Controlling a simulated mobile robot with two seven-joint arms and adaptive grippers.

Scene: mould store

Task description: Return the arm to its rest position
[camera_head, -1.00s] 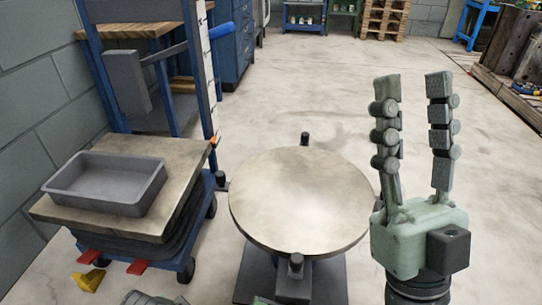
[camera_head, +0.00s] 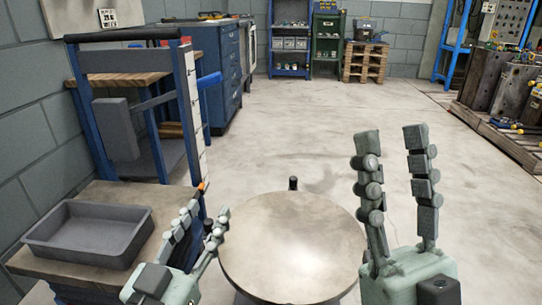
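My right gripper (camera_head: 400,145) stands upright at the right of the head view, fingers pointing up and spread apart. It is open and empty, beside the right edge of the round table. My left gripper (camera_head: 206,212) is at the lower left, between the grey tray and the round table in the picture. Its fingers point up and to the right with a gap between them, and nothing shows between them.
A round table (camera_head: 292,245) is at the bottom centre. A grey tray (camera_head: 85,255) lies on a lift cart (camera_head: 70,271) at left. Behind stand a workbench (camera_head: 120,80), blue cabinet (camera_head: 222,75), shelves and pallets (camera_head: 365,62). The middle floor is clear.

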